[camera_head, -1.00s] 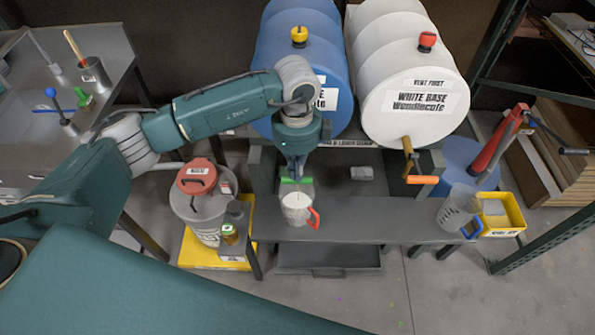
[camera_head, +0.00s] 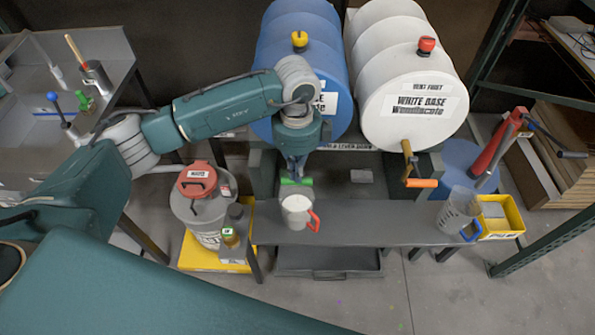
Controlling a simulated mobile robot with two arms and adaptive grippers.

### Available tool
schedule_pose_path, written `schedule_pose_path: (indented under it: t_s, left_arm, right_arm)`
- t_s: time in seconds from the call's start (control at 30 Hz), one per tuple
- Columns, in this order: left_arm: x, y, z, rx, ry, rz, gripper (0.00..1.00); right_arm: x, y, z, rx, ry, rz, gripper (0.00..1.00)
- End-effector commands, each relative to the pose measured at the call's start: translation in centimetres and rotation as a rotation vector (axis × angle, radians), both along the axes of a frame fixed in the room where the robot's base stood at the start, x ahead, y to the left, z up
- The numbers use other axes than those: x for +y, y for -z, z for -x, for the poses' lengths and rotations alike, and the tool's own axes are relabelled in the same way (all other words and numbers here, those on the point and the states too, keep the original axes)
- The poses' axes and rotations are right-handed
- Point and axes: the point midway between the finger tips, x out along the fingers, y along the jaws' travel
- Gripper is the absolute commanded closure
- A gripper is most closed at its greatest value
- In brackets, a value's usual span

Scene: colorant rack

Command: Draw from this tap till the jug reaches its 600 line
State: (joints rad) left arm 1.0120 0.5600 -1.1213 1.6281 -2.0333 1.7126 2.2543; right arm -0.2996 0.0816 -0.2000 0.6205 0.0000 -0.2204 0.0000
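The blue drum (camera_head: 277,58) lies on its side on a rack, its tap mostly hidden by my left arm. A green lever (camera_head: 296,182) shows just under my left gripper (camera_head: 296,170). The fingertips are at the lever, but their gap is too small to see. A pale jug with a red handle (camera_head: 297,211) stands upright on the dark shelf (camera_head: 360,234), just in front of the lever. Its marks and fill level cannot be read. My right gripper is out of view.
A white drum (camera_head: 408,88) labelled WHITE BASE has a tap with an orange lever (camera_head: 421,183). A clear jug with a blue handle (camera_head: 458,207) stands at the shelf's right end by a yellow bin (camera_head: 507,232). A red-lidded bucket (camera_head: 197,212) stands left.

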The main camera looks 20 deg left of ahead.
Motion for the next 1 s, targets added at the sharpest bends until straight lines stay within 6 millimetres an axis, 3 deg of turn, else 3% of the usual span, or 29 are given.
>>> schedule_pose_path:
  t_s: [0.03, 0.13, 0.57, 1.0]
  left_arm:
    - [0.0, -1.1, 0.0, -0.001, 0.0, 0.0, 1.0]
    - [0.0, -1.9, 0.0, -0.001, 0.0, 0.001, 1.0]
    - [0.0, -2.4, 0.0, -0.001, -0.001, 0.001, 1.0]
    - [0.0, -6.7, -0.1, -0.003, -0.001, 0.002, 1.0]
  right_arm:
    - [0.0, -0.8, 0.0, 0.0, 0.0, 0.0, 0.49]
    - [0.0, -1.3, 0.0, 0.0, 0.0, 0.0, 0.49]
    - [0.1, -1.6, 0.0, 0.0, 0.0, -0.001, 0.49]
    - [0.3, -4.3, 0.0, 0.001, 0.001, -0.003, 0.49]
